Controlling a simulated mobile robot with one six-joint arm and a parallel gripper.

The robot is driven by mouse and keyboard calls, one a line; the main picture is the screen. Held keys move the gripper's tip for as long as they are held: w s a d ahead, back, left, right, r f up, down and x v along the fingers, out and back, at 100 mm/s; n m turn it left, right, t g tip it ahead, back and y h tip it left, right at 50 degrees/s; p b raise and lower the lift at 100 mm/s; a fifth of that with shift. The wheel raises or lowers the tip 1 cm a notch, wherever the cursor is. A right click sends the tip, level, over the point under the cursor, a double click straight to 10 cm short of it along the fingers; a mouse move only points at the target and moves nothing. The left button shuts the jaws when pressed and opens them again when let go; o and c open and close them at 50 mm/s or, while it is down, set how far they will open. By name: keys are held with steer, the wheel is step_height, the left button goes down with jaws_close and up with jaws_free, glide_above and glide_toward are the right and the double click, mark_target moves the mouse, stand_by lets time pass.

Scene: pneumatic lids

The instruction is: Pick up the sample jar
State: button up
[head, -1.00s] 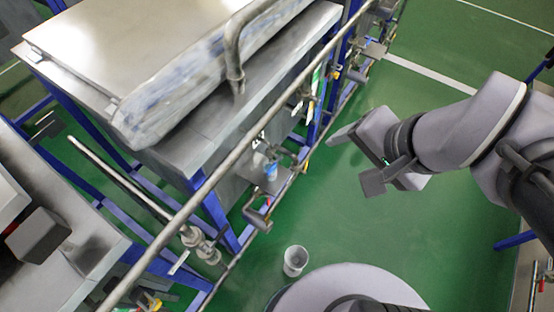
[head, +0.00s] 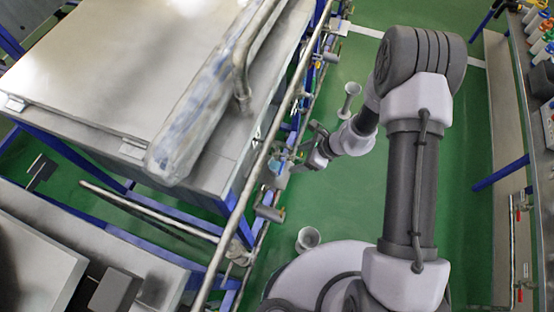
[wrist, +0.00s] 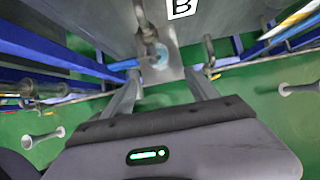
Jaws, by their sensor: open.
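The sample jar appears to be the small clear, bluish vessel (wrist: 160,56) under a metal valve, near the middle of the wrist view. In the head view, a small bluish patch (head: 278,170) beside the pipe rail looks like the same jar, partly hidden by fittings. My gripper (wrist: 162,72) is open and empty. Its two fingers point toward the jar, one on each side of it in the picture. Whether the fingertips have reached the jar's depth I cannot tell. In the head view my gripper (head: 306,156) is low, just right of the rail.
A metal tank with a flat lid (head: 150,70) stands left, with a long pipe rail (head: 240,205) and valves along its side. Pale flared pedestals (head: 308,238) stand on the green floor. A cluttered bench (head: 530,90) lies right. Open floor lies between.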

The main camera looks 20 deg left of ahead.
steer(key=b+x, duration=0.2)
steer(key=x, duration=0.7)
steer(key=shift+a+f+b, duration=0.1)
steer(key=shift+f+b, duration=0.3)
steer(key=shift+f, duration=0.05)
steer(key=x, duration=0.1)
steer(key=b+x, duration=0.1)
steer(key=x, duration=0.1)
steer(key=b+x, duration=0.1)
steer(key=x, duration=0.1)
steer(key=shift+s+f, duration=0.25)
steer(key=shift+r, duration=0.15)
jaws_close()
steer(key=shift+r, duration=0.1)
